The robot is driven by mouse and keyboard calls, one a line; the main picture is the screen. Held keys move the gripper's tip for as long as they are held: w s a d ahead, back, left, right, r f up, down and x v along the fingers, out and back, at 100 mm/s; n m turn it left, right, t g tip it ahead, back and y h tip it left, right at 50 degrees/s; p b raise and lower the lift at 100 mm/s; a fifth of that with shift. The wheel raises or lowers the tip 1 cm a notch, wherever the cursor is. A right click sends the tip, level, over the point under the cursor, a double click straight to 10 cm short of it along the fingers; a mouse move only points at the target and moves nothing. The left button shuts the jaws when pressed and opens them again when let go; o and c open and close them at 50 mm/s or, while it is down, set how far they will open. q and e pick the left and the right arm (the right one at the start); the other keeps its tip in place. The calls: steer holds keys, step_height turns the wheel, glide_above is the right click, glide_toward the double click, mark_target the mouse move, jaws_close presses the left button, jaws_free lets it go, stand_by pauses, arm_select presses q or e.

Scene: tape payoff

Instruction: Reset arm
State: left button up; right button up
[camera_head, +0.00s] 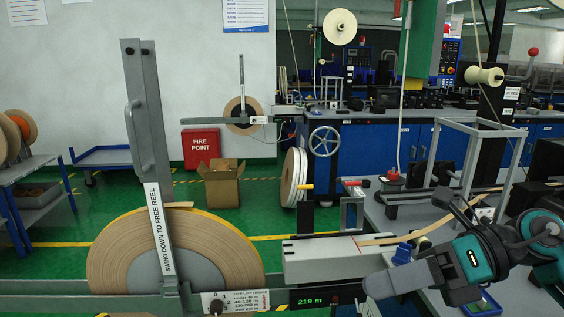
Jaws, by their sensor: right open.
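A grey swing arm (143,110) with a handle (137,138) stands nearly upright, leaning slightly, in front of a large reel of tan tape (115,250) at the lower left. Its white label (160,230) reads "SWING DOWN TO FREE REEL". The arm hides part of the reel. My right gripper (408,244) is at the lower right, open, with its fingers spread over the machine bed. It is well apart from the swing arm and its handle. My left gripper is not in view.
A tan tape strip (425,231) runs over a light grey block (315,262) beside my right gripper. A dial plate (235,301) and a green "219 m" display (308,301) sit low in front. A cardboard box (221,188) and blue cart (103,158) stand behind on green floor.

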steer(key=w+d+f+m+t+h+p, duration=0.1)
steer(key=w+f+m+t, duration=0.2)
steer(key=m+t, duration=0.85)
steer(key=w+d+f+m+t+h+p, duration=0.15)
steer(key=w+f+m+t, duration=0.35)
steer(key=m, duration=1.1)
steer(key=s+d+f+m+h+p, duration=0.15)
steer(key=s+f+m+h, duration=0.35)
steer(key=f+m+h, duration=0.5)
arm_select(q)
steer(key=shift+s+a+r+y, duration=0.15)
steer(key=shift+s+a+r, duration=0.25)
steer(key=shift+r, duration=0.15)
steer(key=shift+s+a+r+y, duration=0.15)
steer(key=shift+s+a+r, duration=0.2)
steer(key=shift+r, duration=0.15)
arm_select(e)
steer(key=s+f+m+g, duration=0.4)
steer(key=s+f+g, duration=0.2)
steer(key=s+f, duration=0.4)
step_height(320, 180, down, 3)
steer(key=shift+s+r, duration=0.15)
steer(key=shift+r, duration=0.05)
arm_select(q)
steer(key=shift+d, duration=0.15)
arm_select(e)
steer(key=shift+a, duration=0.1)
